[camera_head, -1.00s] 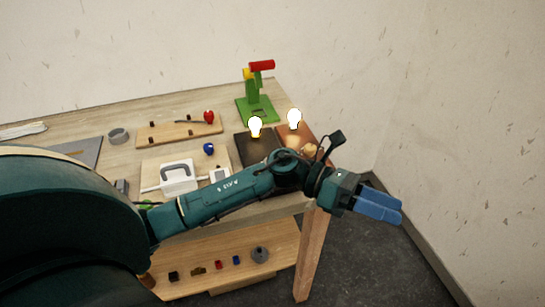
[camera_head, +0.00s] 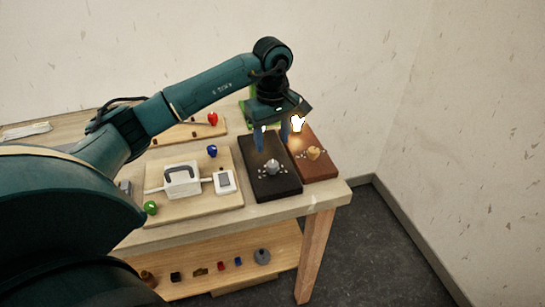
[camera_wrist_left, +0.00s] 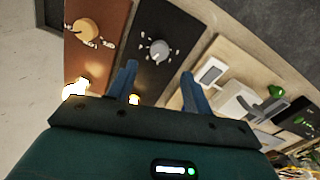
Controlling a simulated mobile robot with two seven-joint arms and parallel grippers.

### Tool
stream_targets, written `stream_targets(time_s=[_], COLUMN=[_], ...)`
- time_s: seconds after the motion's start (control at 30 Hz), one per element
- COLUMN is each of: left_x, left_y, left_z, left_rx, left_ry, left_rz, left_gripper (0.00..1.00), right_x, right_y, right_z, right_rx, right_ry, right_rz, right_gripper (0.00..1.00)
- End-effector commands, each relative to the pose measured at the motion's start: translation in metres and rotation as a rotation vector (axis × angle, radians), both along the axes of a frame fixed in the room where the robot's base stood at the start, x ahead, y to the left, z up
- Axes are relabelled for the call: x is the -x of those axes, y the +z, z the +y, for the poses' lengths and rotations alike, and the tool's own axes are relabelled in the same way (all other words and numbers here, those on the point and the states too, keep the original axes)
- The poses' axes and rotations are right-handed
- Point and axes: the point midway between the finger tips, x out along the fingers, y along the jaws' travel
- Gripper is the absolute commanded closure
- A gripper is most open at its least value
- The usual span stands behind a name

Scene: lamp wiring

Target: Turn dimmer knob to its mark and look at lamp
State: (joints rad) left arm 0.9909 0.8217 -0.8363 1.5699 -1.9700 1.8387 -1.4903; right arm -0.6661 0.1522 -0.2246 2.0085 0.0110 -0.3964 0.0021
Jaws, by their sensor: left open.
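A grey dimmer knob (camera_head: 272,167) sits on a dark board (camera_head: 284,188), ringed by small pale marks. It also shows in the left wrist view (camera_wrist_left: 159,50), just beyond the fingertips. A tan knob (camera_head: 314,153) sits on the reddish-brown board (camera_head: 326,170) to its right. A lit bulb (camera_head: 297,123) stands at the back of the brown board. The dark board's bulb is mostly hidden by my gripper; a small glow (camera_wrist_left: 134,99) shows beside a finger in the wrist view. My left gripper (camera_head: 272,140) is open and empty, pointing down above the dark board, apart from the grey knob.
A light wooden board (camera_head: 205,203) with a white switch box (camera_head: 182,180) lies left of the dark board. Green (camera_head: 151,207), blue (camera_head: 212,151) and red (camera_head: 212,118) knobs are nearby. The table's front edge is close; small parts lie on the lower shelf (camera_head: 215,285).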

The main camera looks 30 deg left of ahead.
Motion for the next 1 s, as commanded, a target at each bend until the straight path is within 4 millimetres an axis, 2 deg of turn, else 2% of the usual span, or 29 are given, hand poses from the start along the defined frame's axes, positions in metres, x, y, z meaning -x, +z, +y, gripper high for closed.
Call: stream_targets(time_s=[0.2, 0.4, 0.77, 1.0], left_x=[0.001, 0.000, 0.000, 0.000], left_y=[-0.043, -0.066, -0.073, -0.072], left_z=[-0.001, -0.001, -0.001, -0.001], left_rx=[0.003, 0.003, 0.003, 0.003], left_ry=[0.000, 0.000, 0.000, 0.000], left_rz=[0.004, 0.000, -0.001, -0.001], left_gripper=[0.50, 0.50, 0.50, 0.68], right_x=[0.003, 0.005, -0.003, -0.003], right_y=[0.004, 0.001, 0.004, 0.005], right_z=[-0.001, -0.003, -0.005, -0.005], right_rx=[-0.002, 0.002, 0.005, 0.006], right_ry=[-0.016, -0.020, -0.022, -0.021], right_rz=[0.016, 0.029, 0.015, 0.013], right_gripper=[0.64, 0.64, 0.64, 0.64])
